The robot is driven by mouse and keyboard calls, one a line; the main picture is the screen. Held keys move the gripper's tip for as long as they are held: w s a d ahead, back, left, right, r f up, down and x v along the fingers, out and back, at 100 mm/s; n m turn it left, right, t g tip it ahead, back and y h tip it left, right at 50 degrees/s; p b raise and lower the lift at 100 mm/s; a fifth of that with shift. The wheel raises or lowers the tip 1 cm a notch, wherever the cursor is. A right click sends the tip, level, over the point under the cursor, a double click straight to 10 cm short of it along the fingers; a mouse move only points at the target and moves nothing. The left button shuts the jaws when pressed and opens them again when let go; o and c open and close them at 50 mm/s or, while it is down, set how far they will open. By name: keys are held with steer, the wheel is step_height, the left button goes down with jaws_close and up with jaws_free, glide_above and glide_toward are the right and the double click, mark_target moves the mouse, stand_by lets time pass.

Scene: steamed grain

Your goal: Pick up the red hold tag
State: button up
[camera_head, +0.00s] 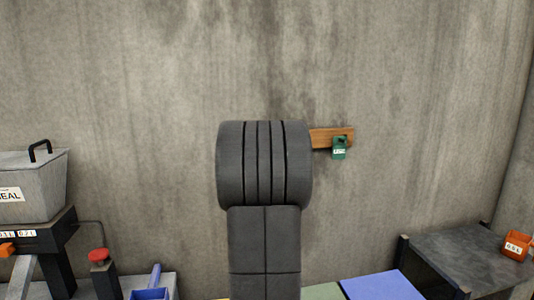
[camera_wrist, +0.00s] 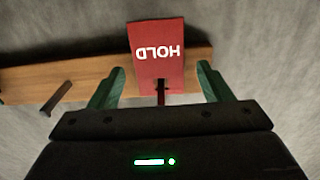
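The red hold tag (camera_wrist: 158,50) shows in the wrist view with white HOLD lettering upside down. It is at a dark peg (camera_wrist: 161,90) on a wooden rail (camera_wrist: 85,75). My gripper (camera_wrist: 159,69) is open, with one green finger on each side of the tag. Gaps show between the fingers and the tag.
A bare peg (camera_wrist: 55,98) stands out left of the red tag. Below are a grey SEAL box (camera_head: 35,185), a red knob (camera_head: 98,255), a blue panel (camera_head: 380,287) and an orange bin (camera_head: 516,246) on a dark bench (camera_head: 460,262).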

steer(key=c, duration=1)
steer(key=shift+o, duration=0.2)
steer(key=s+d+b, duration=0.1)
steer(key=s, duration=0.8)
steer(key=s+d+b, duration=0.1)
steer(key=s+d, duration=0.1)
steer(key=s, duration=0.6)
steer(key=shift+s+d+r, duration=0.25)
steer(key=shift+s+r, duration=0.05)
steer(key=shift+s, duration=0.05)
